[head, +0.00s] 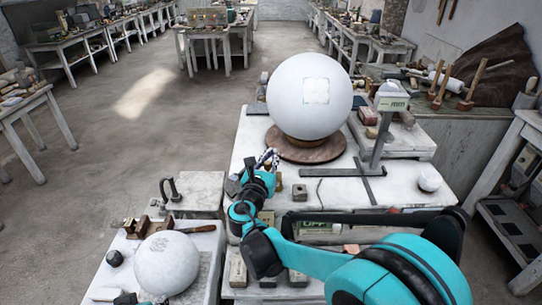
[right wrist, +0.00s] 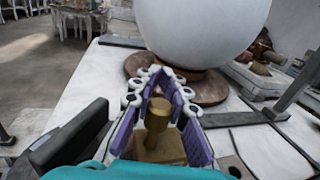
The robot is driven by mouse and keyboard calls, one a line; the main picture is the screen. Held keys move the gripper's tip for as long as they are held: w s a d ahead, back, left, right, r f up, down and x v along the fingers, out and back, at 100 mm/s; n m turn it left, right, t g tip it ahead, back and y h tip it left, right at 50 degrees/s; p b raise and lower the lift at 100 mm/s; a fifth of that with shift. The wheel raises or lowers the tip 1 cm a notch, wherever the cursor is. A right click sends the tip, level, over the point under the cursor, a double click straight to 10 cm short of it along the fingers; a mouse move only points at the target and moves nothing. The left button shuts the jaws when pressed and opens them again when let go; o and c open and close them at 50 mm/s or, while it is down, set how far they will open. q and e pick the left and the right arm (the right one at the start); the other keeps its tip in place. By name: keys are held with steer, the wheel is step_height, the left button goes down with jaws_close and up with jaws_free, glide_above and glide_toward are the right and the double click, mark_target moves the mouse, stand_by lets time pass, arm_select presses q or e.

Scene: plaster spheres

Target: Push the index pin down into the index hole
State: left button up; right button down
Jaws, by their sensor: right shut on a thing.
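The index pin (right wrist: 157,116) is a brass pin with a round head, upright over a brass-coloured block (right wrist: 160,150) in the right wrist view. My right gripper (right wrist: 160,78) is shut on the pin, with its purple-lined fingers on both sides and their tips close together beyond it. In the head view the right gripper (head: 269,160) is low over the white table, in front of the large sphere; the pin is not clear there. The index hole is hidden. A small teal and dark piece of my left arm shows at the bottom left edge; its fingers are not clear.
The large white sphere (head: 310,95) stands on a brown round base (head: 305,147) just beyond the gripper. A grey post stand (head: 380,135) is at its right. A small ball (head: 429,179) lies on the right. A smaller sphere (head: 167,262) is at lower left.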

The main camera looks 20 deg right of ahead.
steer(key=shift+f+b, duration=0.85)
steer(key=shift+f, duration=0.25)
steer(key=c, duration=1.4)
jaws_free()
steer(key=shift+r, duration=0.2)
step_height(320, 180, up, 4)
steer(key=p, duration=0.3)
steer(key=shift+f, duration=0.1)
steer(key=shift+f, duration=0.1)
